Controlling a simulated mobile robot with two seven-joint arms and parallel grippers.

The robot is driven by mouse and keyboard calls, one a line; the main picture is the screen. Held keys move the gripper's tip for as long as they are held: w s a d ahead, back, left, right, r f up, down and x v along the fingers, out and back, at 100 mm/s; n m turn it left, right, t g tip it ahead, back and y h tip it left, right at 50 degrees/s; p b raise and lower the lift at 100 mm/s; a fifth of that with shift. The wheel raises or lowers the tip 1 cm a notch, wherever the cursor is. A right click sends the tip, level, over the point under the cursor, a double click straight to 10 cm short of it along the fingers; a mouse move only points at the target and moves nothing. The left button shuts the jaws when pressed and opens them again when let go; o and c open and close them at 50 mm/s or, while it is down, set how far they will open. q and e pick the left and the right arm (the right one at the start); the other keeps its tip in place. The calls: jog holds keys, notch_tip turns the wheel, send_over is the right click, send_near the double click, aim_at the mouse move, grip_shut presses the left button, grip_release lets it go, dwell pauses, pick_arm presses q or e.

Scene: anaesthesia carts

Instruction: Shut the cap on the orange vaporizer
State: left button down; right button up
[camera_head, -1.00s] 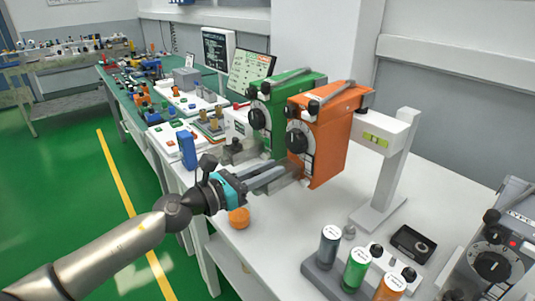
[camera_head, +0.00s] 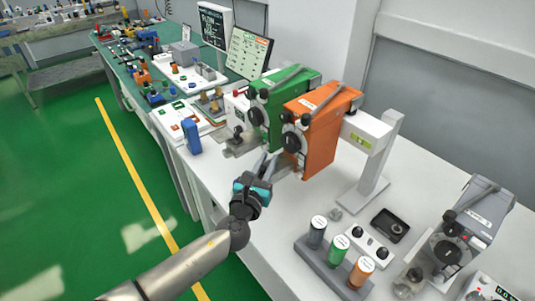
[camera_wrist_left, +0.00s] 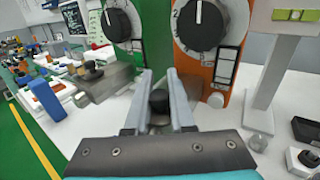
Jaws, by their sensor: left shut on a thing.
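The orange vaporizer (camera_head: 322,137) stands upright beside the green vaporizer (camera_head: 277,104). It also shows in the left wrist view (camera_wrist_left: 228,58), with its black dial above. My left gripper (camera_head: 272,163) points at the low front of the orange vaporizer. In the left wrist view my left gripper (camera_wrist_left: 163,92) is shut on a small black cap (camera_wrist_left: 158,101) between its fingers. The filler part behind the cap is mostly hidden by the fingers, so I cannot tell whether the cap is seated. My right gripper is not in view.
A rack with grey, green and orange bottles (camera_head: 305,252) stands at the right front. A white stand (camera_head: 378,165) is right of the orange vaporizer. A blue block (camera_head: 191,136) is left. The green vaporizer's filler with black cap (camera_wrist_left: 91,69) is close left of my fingers.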

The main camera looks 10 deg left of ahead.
pick_arm(q)
jog(key=n+y, duration=0.2)
jog(key=y, duration=0.1)
jog(key=shift+w+r, duration=0.15)
jog(key=shift+w, duration=0.15)
jog(key=n+y, duration=0.2)
jog(key=y, duration=0.1)
jog(key=shift+w+a+g, duration=0.15)
jog(key=shift+g, duration=0.25)
jog(key=y, duration=0.1)
jog(key=n+y, duration=0.1)
jog(key=n+g+y+b, duration=0.1)
jog(key=shift+w+a, duration=0.2)
jog(key=shift+a, duration=0.05)
jog(key=shift+w+a+n+g+y+b, duration=0.1)
jog(key=shift+a+n+g+y+b, duration=0.15)
jog(key=shift+n+g+y+b, duration=0.75)
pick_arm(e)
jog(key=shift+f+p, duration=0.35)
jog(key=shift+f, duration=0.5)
pick_arm(q)
jog(key=shift+y, duration=0.5)
jog(key=c, duration=0.8)
grip_release()
jog(key=shift+o, duration=0.2)
